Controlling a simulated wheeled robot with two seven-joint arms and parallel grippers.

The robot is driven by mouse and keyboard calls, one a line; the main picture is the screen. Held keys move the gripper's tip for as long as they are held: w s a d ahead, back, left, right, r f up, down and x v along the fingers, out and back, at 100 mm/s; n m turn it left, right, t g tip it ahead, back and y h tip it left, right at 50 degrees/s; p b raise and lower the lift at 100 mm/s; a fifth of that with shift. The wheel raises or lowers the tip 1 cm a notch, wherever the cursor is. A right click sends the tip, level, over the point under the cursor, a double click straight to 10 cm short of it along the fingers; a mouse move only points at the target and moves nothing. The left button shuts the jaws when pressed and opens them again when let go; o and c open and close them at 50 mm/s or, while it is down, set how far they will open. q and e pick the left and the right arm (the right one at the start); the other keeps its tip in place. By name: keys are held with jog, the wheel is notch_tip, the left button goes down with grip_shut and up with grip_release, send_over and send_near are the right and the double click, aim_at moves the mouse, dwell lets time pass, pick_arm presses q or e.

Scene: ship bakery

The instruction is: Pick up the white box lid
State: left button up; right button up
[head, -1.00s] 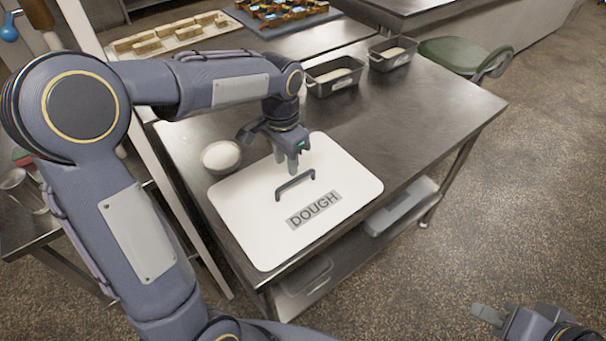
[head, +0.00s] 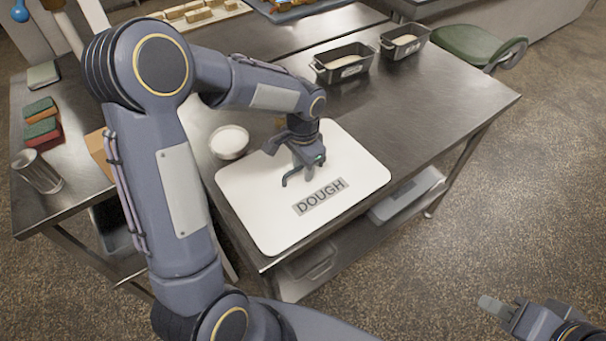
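The white box lid (head: 260,222) lies flat on the steel table, with a grey "DOUGH" label and a dark grey bar handle (head: 291,177). My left gripper (head: 313,166) points down at the handle and covers its right part; the left end of the handle shows. Whether its fingers are apart or closed around the handle is hidden. My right gripper (head: 492,305) is at the lower right, over the floor and away from the table. I cannot tell its opening.
A white bowl (head: 229,141) stands close beside the lid's far left corner. Two dark loaf tins (head: 342,62) with dough stand at the table's back. The steel table (head: 420,120) is clear right of the lid. A green stool (head: 470,43) stands behind it.

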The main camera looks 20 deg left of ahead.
pick_arm(q)
grip_shut()
jog(key=shift+r, duration=0.1)
